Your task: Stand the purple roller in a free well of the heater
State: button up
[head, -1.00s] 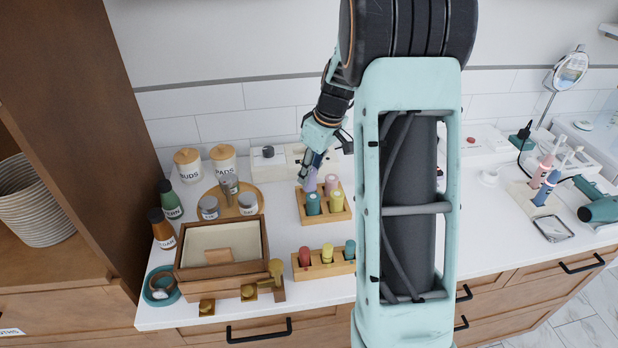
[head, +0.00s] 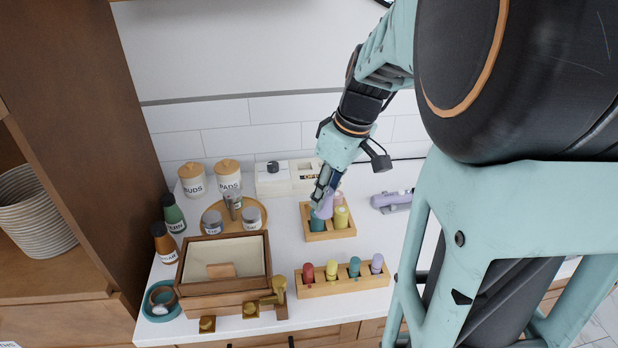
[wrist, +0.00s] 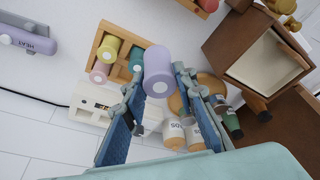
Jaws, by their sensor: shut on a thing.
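The purple roller (wrist: 158,72) is between the fingers of my gripper (wrist: 152,95) in the wrist view. In the head view, my gripper (head: 322,190) is shut on the purple roller (head: 325,206) over the back left part of a wooden block (head: 338,235). This block also bears a teal roller (head: 317,222), a yellow roller (head: 341,217) and a pink roller (wrist: 98,73). I cannot tell whether the purple roller touches the block. A white box (head: 272,184) with a dark knob and an OFF label stands behind. I cannot make out which thing is the heater or its free wells.
A front rack (head: 345,284) holds several small coloured pieces. An open wooden box (head: 205,290) and a round tray (head: 254,212) with jars are left. Lidded canisters (head: 228,175) stand at the back. A purple hair tool (head: 392,200) lies right. My arm hides the far right.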

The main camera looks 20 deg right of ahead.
jog(key=shift+w+d+r, duration=0.1)
jog(key=shift+w+r, duration=0.2)
jog(key=w+d+r+m+h+p, duration=0.1)
jog(key=w+m+p, duration=0.1)
jog(key=w, duration=0.5)
jog(key=w+d+r+m+p, duration=0.1)
jog(key=w+d+m, duration=0.1)
jog(key=w, duration=0.5)
jog(key=shift+m+t, duration=0.3)
jog(key=w+f+p, duration=0.1)
jog(key=w+f, duration=0.2)
jog(key=w, duration=0.1)
jog(key=w+d+f+p, duration=0.1)
jog(key=w+f, duration=0.2)
jog(key=w, duration=0.2)
jog(key=w+d+f+p, duration=0.1)
jog(key=w+f, duration=0.2)
jog(key=w, duration=0.2)
jog(key=shift+d+f, duration=0.25)
jog(key=shift+f, duration=0.05)
jog(key=shift+w+f, duration=0.2)
jog(key=shift+f, duration=0.05)
jog(key=shift+s+p+x, duration=0.15)
jog(key=shift+p+x, duration=0.05)
jog(key=shift+x, duration=0.6)
jog(key=shift+s+p+x, duration=0.2)
jog(key=shift+x, duration=0.6)
jog(key=shift+d+f, duration=0.1)
jog(key=shift+d, duration=0.05)
